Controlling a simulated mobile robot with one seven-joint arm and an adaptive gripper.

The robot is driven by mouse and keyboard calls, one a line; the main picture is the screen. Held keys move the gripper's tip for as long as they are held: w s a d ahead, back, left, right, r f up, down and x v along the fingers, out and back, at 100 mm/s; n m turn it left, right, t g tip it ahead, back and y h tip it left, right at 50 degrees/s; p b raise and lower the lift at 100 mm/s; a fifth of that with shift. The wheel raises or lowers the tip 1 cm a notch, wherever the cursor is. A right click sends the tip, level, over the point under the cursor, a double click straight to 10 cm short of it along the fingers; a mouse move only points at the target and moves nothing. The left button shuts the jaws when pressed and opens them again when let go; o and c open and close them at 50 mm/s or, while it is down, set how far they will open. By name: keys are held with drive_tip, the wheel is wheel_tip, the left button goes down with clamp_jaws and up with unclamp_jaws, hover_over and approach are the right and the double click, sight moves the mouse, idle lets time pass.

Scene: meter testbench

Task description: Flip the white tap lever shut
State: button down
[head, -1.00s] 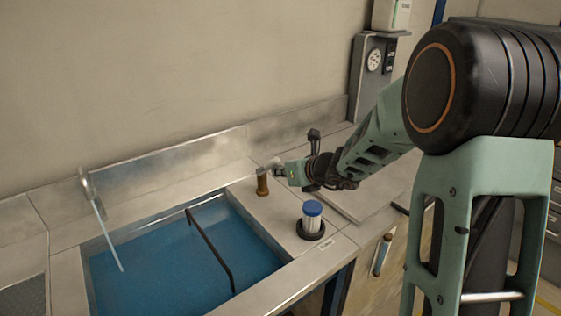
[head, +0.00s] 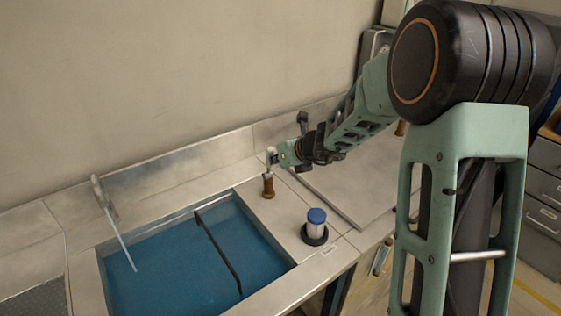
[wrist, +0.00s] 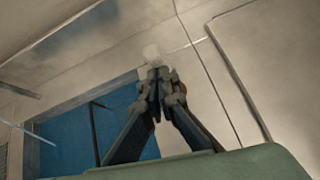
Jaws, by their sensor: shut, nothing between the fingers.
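The white tap lever (head: 270,151) shows as a small pale piece above a brown tap body (head: 268,186) at the basin's right back corner. My gripper (head: 276,157) is at the lever from the right, with its fingers shut and empty. In the wrist view the closed fingertips (wrist: 154,72) are against or just in front of the pale lever (wrist: 151,52); I cannot tell whether they touch. The fingers hide part of the lever and the tap body below it. A grey spout (head: 101,191) at the left has a thin pale stream (head: 122,244) below it.
The blue basin (head: 165,275) with a dark bar (head: 220,252) across it lies left of the tap. A flat grey panel (head: 352,180) lies to the right, beneath my arm.

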sight(269, 149)
drive_tip(key=shift+w+a+r+p, duration=0.45)
drive_tip(key=shift+w+a+r, duration=0.2)
drive_tip(key=shift+w, duration=0.2)
drive_tip(key=shift+w+a+r, duration=0.2)
drive_tip(key=shift+r, duration=0.15)
drive_tip(key=shift+a+r, duration=0.1)
drive_tip(key=shift+a, duration=0.1)
drive_tip(key=shift+r, duration=0.1)
drive_tip(key=shift+r+p, duration=0.45)
drive_tip(key=shift+p, duration=0.3)
wheel_tip(269, 149, up, 7)
drive_tip(key=s+d+p, duration=0.2)
drive_tip(key=p, duration=0.2)
drive_tip(key=shift+s+r, duration=0.15)
drive_tip(key=shift+s, duration=0.15)
